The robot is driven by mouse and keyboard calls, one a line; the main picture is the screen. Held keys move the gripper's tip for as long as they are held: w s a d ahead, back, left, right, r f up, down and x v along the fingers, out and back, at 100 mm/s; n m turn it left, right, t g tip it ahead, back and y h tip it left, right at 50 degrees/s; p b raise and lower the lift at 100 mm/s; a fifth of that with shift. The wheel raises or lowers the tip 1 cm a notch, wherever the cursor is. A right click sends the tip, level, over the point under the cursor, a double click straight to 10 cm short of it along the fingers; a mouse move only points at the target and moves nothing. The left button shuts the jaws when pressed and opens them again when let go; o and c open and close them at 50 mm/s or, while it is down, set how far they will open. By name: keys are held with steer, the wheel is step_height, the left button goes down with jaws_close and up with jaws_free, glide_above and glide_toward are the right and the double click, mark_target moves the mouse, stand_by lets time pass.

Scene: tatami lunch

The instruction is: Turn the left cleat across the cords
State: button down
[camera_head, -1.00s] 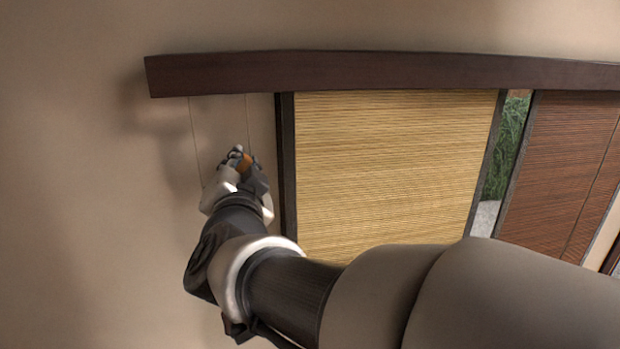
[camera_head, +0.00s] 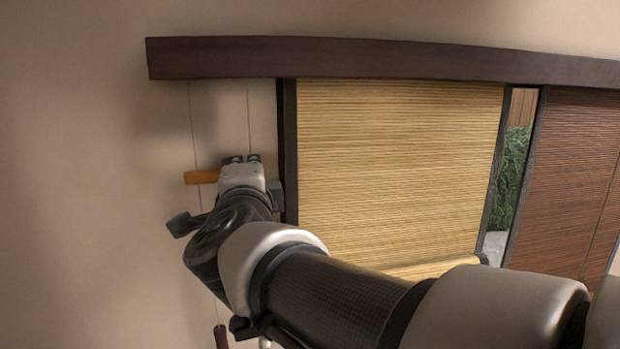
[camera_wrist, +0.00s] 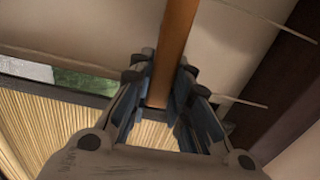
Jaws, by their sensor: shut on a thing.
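The left cleat (camera_head: 201,177) is an orange-brown wooden bar against the beige wall. It lies about level in the head view and sticks out to the left of my gripper (camera_head: 241,160), crossing the line of the left cord (camera_head: 192,125). The right cord (camera_head: 249,105) runs down to my gripper, which hides its lower part. In the wrist view, the cleat (camera_wrist: 175,38) runs between the fingers of my gripper (camera_wrist: 158,80), which is shut on it. The cleat's right end is hidden behind my gripper in the head view.
A dark wooden rail (camera_head: 390,58) runs above. A tan bamboo blind (camera_head: 395,165) in a dark frame (camera_head: 288,150) hangs close to the right of my gripper. A brown blind (camera_head: 565,185) is farther right. A dark cord pull (camera_head: 221,336) hangs below. Bare wall lies to the left.

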steer(key=shift+m, duration=0.3)
steer(key=c, duration=1.5)
jaws_free()
steer(key=shift+f, duration=0.1)
steer(key=v, duration=1.2)
